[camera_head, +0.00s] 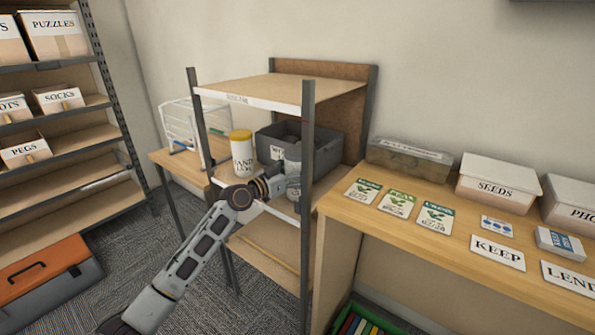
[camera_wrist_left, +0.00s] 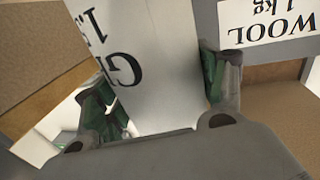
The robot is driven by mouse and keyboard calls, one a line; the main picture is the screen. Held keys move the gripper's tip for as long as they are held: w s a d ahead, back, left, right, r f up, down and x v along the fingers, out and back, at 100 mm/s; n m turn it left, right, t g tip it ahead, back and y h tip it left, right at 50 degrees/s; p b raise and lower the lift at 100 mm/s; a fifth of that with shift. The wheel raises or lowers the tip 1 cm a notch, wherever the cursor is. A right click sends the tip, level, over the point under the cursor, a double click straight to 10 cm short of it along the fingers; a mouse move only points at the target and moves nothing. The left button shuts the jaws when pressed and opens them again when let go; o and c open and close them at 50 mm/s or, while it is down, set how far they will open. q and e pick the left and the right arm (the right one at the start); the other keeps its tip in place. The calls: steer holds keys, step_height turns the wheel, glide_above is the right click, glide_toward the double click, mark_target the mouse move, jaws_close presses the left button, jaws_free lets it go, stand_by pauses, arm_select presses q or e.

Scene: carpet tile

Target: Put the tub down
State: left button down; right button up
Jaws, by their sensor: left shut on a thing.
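My left gripper (camera_head: 279,180) reaches into the middle level of the shelf unit and is shut on a pale tub (camera_head: 293,184). In the left wrist view, the two dark green finger pads of the gripper (camera_wrist_left: 155,85) press on either side of the white tub (camera_wrist_left: 150,50), whose partly visible label starts with "G". In the head view the gripper and a shelf post partly hide the tub. I cannot tell whether its base touches the shelf board. My right gripper is not in view.
A white tub with a yellow lid (camera_head: 241,157) stands left of my gripper. A grey bin (camera_head: 322,145) is just behind; its "WOOL" label (camera_wrist_left: 268,20) is close in the wrist view. A shelf post (camera_head: 306,150) stands right. A counter (camera_head: 440,250) holds packets and boxes.

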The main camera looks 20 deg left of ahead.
arm_select(q)
steer(key=c, duration=0.6)
jaws_free()
steer(key=o, duration=0.4)
steer(key=shift+r, duration=0.15)
steer(key=shift+v, duration=6.05)
